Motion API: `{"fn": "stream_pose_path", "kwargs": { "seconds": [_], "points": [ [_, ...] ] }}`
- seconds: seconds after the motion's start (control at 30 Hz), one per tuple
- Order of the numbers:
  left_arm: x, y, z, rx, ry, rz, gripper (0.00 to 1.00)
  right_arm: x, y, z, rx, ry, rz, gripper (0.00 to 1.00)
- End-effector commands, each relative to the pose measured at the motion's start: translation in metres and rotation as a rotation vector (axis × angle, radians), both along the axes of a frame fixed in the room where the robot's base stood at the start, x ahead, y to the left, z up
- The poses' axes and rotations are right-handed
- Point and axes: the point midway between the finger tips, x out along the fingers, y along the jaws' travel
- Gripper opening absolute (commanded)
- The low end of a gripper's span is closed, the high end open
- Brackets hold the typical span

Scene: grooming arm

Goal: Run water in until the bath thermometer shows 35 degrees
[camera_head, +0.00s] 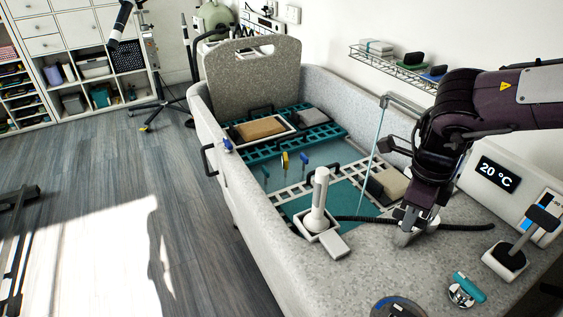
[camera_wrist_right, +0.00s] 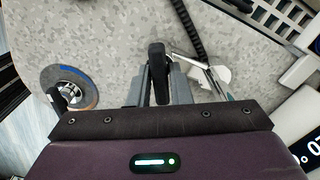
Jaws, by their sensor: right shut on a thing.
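The bath (camera_head: 262,212) is a speckled grey tub with a thin blue water stream (camera_head: 378,135) falling from a spout (camera_head: 405,104) at its right wall. A white panel behind the right rim carries the thermometer display (camera_head: 497,174), which reads 20 °C. My right gripper (camera_head: 404,238) is down at the speckled ledge. In the right wrist view its fingers (camera_wrist_right: 157,88) are shut on a black rounded handle (camera_wrist_right: 157,56). The handle's base is hidden in the head view. My left gripper is not in view.
A black hose (camera_head: 462,227) lies along the ledge by my right gripper. A white hand shower (camera_head: 320,196), teal lever (camera_head: 468,287), black-topped stand (camera_head: 510,254) and round dial (camera_head: 398,307) stand around it. A wire shelf (camera_head: 395,66) hangs above. Floor at left is mostly clear.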

Motion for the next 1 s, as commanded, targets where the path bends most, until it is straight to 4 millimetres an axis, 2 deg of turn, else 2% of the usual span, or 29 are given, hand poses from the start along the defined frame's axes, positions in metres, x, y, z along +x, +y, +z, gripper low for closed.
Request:
{"fn": "stream_pose_path", "kwargs": {
  "seconds": [0.7, 1.0],
  "points": [
    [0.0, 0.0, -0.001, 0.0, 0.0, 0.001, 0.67, 0.0, 0.0, 0.0, 0.0, -0.001, -0.009, 0.0],
    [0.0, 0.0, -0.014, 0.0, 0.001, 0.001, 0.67, 0.001, 0.0, -0.001, 0.0, -0.003, -0.225, 0.0]
  ]
}}
